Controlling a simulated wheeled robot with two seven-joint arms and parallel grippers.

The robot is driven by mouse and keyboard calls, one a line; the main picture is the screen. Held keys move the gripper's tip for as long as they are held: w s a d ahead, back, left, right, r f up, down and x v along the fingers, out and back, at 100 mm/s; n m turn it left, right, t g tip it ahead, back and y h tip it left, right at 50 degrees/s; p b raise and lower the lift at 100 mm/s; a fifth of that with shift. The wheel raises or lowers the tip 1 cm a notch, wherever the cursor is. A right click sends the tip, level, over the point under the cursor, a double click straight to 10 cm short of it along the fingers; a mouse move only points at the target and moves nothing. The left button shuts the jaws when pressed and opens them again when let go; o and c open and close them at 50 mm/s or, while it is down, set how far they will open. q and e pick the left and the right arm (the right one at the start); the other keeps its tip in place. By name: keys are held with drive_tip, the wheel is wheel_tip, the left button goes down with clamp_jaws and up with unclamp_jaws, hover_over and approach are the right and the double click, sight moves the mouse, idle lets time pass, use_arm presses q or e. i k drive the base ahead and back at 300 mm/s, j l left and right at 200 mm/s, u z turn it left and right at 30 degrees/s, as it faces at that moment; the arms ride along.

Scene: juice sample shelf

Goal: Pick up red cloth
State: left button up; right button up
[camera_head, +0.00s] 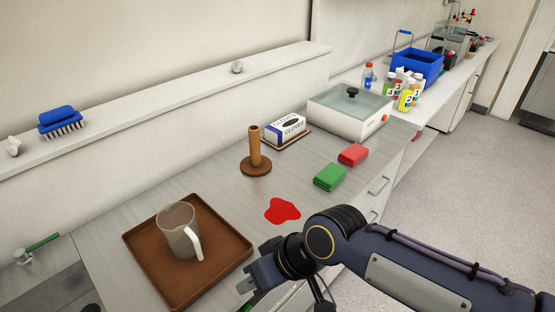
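The folded red cloth (353,154) lies on the counter close to its front edge. A folded green cloth (330,177) lies right beside it, nearer to me. My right gripper (244,296) is low in the picture, near the brown tray's right corner. My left gripper does not show.
A red spill (282,210) lies on the counter between my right arm and the wooden post (255,152). A brown tray (150,262) holds a jug (179,231). A glove box (286,128) and a white lidded device (345,112) stand behind the cloths.

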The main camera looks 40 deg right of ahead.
sight(353, 155)
drive_tip(key=z, duration=0.45)
drive_tip(key=k+l+z, duration=0.1)
drive_tip(key=z, duration=0.4)
drive_tip(key=l+z, duration=0.1)
drive_tip(key=z, duration=0.35)
drive_tip(key=i+l+z, duration=0.25)
drive_tip(key=i+z, duration=0.1)
drive_tip(key=z, duration=0.2)
